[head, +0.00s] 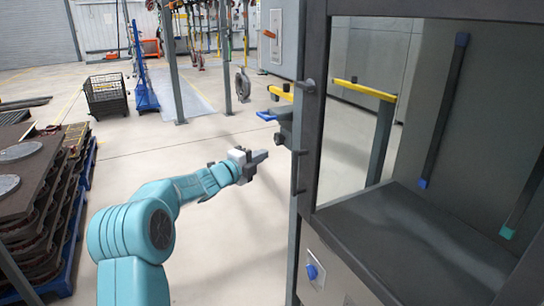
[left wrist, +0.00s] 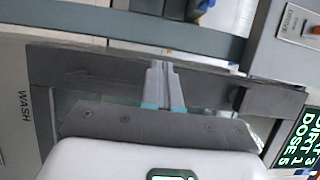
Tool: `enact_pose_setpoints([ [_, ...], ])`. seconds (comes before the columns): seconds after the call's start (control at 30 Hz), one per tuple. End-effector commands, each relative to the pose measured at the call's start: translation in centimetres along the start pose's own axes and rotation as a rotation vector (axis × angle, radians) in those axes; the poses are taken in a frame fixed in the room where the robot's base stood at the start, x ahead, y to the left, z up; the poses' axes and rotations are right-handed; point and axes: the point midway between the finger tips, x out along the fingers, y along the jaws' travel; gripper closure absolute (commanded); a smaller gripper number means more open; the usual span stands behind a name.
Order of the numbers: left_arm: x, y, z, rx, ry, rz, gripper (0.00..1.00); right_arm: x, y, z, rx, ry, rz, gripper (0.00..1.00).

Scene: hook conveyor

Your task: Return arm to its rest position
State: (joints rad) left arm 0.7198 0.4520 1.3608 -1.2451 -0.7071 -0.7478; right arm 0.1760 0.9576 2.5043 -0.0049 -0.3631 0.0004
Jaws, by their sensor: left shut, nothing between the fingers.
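My left gripper (head: 262,155) is at the end of the teal left arm, which reaches in from the lower left of the head view. It is shut and empty, in the air just left of the dark door frame of a machine. In the left wrist view the two grey fingers (left wrist: 160,68) are together, with a dark grey frame bar (left wrist: 90,65) behind them. I cannot tell whether they touch it. My right gripper is not in view.
The dark-framed cabinet (head: 312,130) fills the right side. Stacked metal plates (head: 30,190) on a blue pallet stand at the left. A black wire crate (head: 106,95) and posts stand further back. The middle floor (head: 150,150) is clear. The left wrist view shows a green-lettered display (left wrist: 298,140).

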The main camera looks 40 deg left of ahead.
Motion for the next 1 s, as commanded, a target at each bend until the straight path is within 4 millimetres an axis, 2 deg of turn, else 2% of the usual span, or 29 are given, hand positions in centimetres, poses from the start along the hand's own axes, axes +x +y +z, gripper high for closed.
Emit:
enact_pose_setpoints([
  [0.1,-1.7,0.0,0.8,0.002,-0.002,0.000,1.00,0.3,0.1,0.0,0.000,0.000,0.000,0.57],
  [0.23,-2.6,0.0,1.1,0.001,-0.001,-0.001,1.00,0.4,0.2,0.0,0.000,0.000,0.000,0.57],
  [0.47,-2.9,0.1,1.2,-0.005,0.000,0.001,1.00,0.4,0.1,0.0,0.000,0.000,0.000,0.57],
  [0.57,-2.2,1.9,0.1,-0.086,0.006,0.023,1.00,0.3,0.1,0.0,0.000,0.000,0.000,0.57],
  [0.67,-0.7,6.5,-3.1,-0.288,0.009,0.085,1.00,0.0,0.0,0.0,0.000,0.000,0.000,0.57],
  [0.77,0.3,12.9,-8.1,-0.566,-0.008,0.197,1.00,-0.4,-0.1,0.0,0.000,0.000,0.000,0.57],
  [0.8,0.3,15.6,-10.2,-0.675,-0.023,0.251,1.00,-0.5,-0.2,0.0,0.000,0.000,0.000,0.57],
  [0.9,-0.6,21.8,-15.9,-0.921,-0.078,0.398,1.00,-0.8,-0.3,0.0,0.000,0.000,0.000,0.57],
  [1.0,-3.1,27.4,-21.8,-1.133,-0.162,0.565,1.00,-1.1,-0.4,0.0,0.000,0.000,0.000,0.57],
])
